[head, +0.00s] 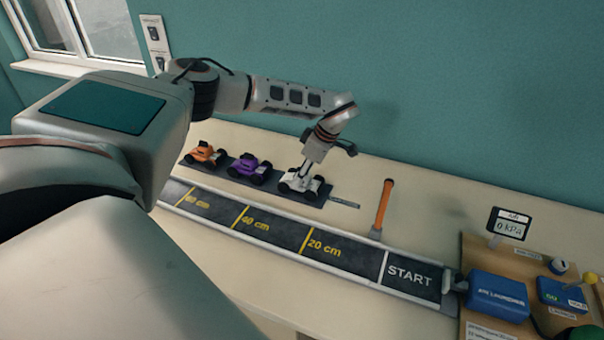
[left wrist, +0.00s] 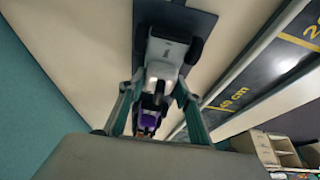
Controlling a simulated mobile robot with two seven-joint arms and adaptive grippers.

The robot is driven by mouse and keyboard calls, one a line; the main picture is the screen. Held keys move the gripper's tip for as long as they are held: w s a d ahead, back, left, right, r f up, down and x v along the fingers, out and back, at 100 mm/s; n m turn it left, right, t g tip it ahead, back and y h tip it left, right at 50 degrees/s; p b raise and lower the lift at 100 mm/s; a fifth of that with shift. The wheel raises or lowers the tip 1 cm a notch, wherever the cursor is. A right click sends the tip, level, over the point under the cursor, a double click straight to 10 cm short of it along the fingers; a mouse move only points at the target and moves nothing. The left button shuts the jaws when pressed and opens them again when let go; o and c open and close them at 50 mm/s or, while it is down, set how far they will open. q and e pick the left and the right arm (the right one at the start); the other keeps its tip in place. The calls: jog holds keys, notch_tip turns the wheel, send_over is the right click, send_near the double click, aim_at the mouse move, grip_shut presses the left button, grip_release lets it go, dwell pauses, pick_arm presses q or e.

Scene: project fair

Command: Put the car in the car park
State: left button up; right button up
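A white toy car (head: 301,183) with dark wheels is at the right end of a dark strip (head: 329,197) that also bears a purple car (head: 249,168) and an orange car (head: 205,153). My left gripper (head: 308,162) points down at the white car from above. In the left wrist view its two fingers (left wrist: 160,90) flank the near part of the white car (left wrist: 168,50). Whether the fingers press on the car cannot be made out. The car looks level on or just over the strip. The purple car (left wrist: 147,121) shows beyond. My right gripper is out of view.
A track (head: 270,233) marked in centimetres, with START at its right end, runs in front of the strip. A wooden board (head: 475,250) with blue devices and a pressure display (head: 508,224) is at right.

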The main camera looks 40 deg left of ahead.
pick_arm(q)
jog(key=shift+o, duration=0.6)
jog(key=shift+s+a+f, duration=0.15)
jog(key=shift+f, duration=0.45)
jog(key=shift+r, duration=0.1)
jog(key=v, duration=1.3)
jog(key=shift+r+b, duration=0.25)
jog(key=shift+b, duration=0.1)
jog(key=shift+a, duration=0.15)
